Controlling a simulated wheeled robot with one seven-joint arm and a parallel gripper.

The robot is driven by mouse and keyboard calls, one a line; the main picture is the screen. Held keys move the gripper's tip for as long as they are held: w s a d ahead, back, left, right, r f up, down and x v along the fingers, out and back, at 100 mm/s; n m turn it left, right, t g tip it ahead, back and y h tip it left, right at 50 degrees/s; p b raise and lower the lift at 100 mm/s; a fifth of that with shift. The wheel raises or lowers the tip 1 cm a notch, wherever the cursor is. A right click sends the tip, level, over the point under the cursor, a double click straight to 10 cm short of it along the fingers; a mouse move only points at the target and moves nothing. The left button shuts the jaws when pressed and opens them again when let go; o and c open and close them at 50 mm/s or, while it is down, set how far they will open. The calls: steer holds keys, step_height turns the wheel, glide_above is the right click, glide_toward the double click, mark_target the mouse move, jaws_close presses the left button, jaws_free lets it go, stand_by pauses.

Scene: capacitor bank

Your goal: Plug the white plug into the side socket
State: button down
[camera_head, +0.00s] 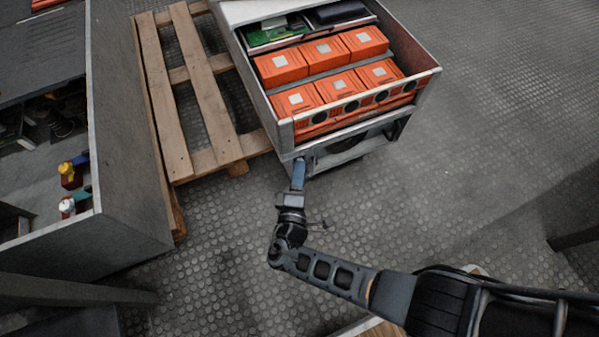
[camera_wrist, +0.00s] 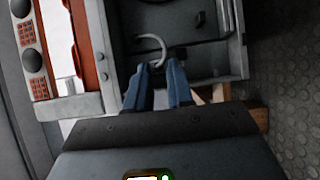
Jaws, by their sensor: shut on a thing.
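My gripper (camera_head: 299,165) is at the lower left front corner of the open cabinet (camera_head: 284,135), its blue fingers pointing at the cabinet. In the wrist view, the two blue fingertips (camera_wrist: 160,68) close in beside the lower bay of the cabinet. A pale curved cable (camera_wrist: 152,38) loops down to the fingertips, and the white plug is between them, mostly hidden. I cannot tell whether the plug touches the cabinet. I cannot make out the side socket in either view.
Several orange capacitor blocks (camera_head: 321,53) fill the cabinet behind a pale front rail with round black holes. A wooden pallet (camera_head: 203,88) lies to the left, and a grey-walled bin (camera_head: 130,160) stands farther left. The studded floor (camera_head: 480,170) on the right is clear.

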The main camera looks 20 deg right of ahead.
steer(key=shift+w, duration=0.3)
steer(key=c, duration=0.9)
jaws_free()
